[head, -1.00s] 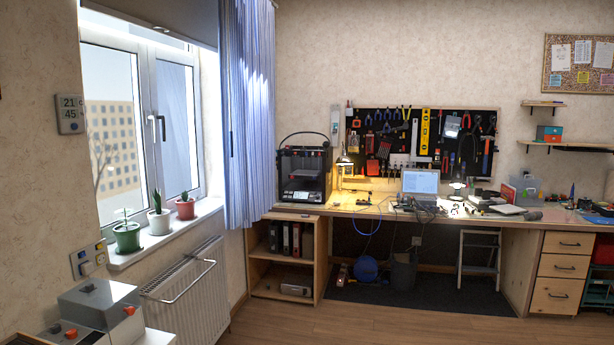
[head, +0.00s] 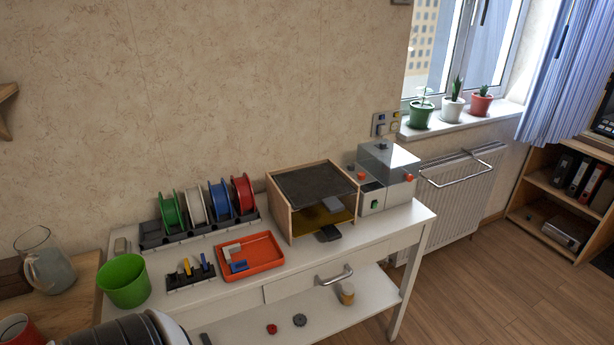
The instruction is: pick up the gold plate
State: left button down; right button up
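A flat gold-yellow plate (head: 308,221) lies inside an open-fronted wooden box (head: 283,217) on a white side table. The box's dark top hides the back of the plate. A small dark block (head: 330,233) sits at the front opening, and a pale grey piece stands at the plate's right. Neither of my grippers is in view. A grey and black rounded part at the bottom left edge looks like part of my own arm.
A grey machine (head: 385,175) stands right of the box. An orange tray (head: 249,257), a tool holder (head: 190,275) and a rack of spools (head: 207,217) are left of it. A green bucket (head: 124,281) stands further left. Wooden floor (head: 470,270) is clear at right.

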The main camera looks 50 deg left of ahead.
aim_at(313, 219)
jog(key=u, duration=1.45)
